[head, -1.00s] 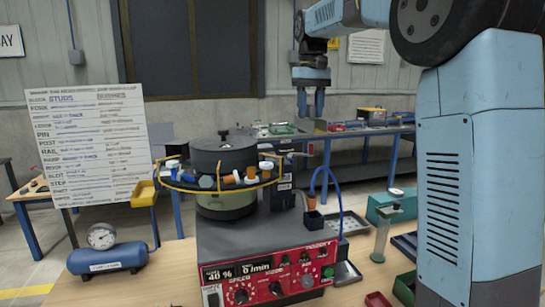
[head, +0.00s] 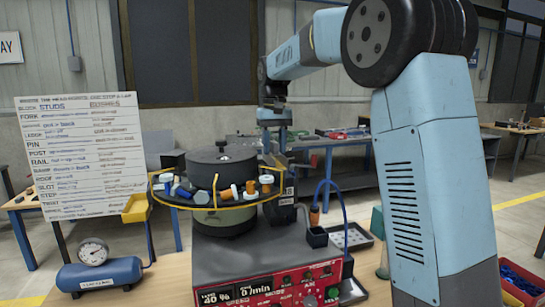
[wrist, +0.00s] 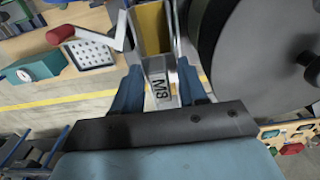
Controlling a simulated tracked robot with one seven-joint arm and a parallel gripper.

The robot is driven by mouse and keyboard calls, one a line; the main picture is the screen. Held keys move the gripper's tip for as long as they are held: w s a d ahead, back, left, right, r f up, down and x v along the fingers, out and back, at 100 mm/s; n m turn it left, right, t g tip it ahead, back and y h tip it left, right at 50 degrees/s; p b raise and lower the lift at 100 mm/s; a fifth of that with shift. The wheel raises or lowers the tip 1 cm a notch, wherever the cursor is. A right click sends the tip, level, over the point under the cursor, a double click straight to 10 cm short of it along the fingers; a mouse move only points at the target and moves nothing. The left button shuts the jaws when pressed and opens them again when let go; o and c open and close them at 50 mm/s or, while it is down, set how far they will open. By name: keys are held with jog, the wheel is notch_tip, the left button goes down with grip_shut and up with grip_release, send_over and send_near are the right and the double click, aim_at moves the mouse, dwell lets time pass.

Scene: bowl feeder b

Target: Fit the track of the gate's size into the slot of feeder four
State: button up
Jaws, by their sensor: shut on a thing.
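My gripper (head: 273,143) is behind the right side of the bowl feeder (head: 224,220) in the head view, pointing down. In the wrist view my gripper (wrist: 158,80) is shut on a grey metal track (wrist: 158,70) marked M8, with the label upside down between the blue fingers. The feeder's round grey lid (wrist: 275,50) is close on the right in the wrist view. The feeder's bowl rim (head: 228,202) carries several white, orange and blue studs. I cannot make out the slot, the gate or a feeder number.
The feeder's red control panel (head: 275,290) reads 40 % and 0/min. A whiteboard (head: 80,155) and a blue air tank (head: 100,273) stand at left. A blue hose (head: 343,205) rises right of the feeder. The wrist view shows a red handle (wrist: 60,35) and a perforated tray (wrist: 90,54).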

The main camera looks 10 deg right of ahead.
aim_at(273, 155)
jog(key=shift+w+a+f, duration=0.1)
jog(key=shift+a+f, duration=0.05)
jog(key=shift+f, duration=0.85)
jog(key=shift+a+f, duration=0.1)
jog(key=shift+f, duration=0.9)
grip_shut()
jog(key=o, duration=0.8)
grip_release()
jog(key=shift+o, duration=0.9)
jog(key=shift+w+f, duration=0.1)
jog(key=shift+w, duration=0.1)
jog(key=shift+o, duration=1.1)
jog(key=shift+s, duration=0.1)
jog(key=shift+r, duration=0.3)
